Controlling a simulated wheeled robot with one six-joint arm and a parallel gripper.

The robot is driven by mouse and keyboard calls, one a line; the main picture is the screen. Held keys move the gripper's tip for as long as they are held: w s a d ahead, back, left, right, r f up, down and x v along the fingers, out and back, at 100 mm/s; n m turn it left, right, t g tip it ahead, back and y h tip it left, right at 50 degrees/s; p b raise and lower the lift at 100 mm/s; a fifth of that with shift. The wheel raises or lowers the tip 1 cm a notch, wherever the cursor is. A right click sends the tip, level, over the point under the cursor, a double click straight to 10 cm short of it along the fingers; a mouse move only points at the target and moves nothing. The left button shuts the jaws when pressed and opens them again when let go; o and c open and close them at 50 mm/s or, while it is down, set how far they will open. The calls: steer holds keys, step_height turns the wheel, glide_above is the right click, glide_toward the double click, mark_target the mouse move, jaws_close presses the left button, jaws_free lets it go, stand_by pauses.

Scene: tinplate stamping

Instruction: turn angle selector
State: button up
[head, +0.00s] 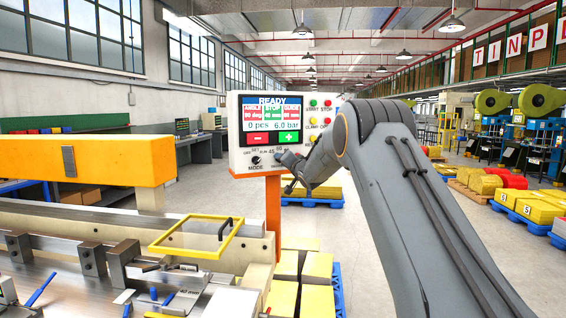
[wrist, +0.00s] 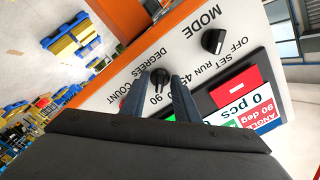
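The angle selector (wrist: 160,79) is a small black knob above the word DEGREES, with 45 and 90 marks, on the white control panel (wrist: 120,85). It shows upside down in the wrist view. My gripper (wrist: 160,75) is open, with one finger on each side of the knob in that view. I cannot tell whether the fingers touch it. Which mark the knob points at is not clear. In the head view my gripper (head: 281,156) is at the panel's lower edge and hides the selector. The screen (wrist: 256,108) reads ANGLE 90 deg.
The black MODE knob (wrist: 213,41) sits beside the selector. The head view shows READY on the display (head: 272,112), with red and green buttons below. Lamps and buttons (head: 313,121) are on the panel's right. A yellow frame (head: 197,236) and orange beam (head: 85,160) stand left.

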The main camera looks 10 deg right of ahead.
steer(key=b+v, duration=0.3)
steer(key=v, duration=0.5)
stand_by(0.4)
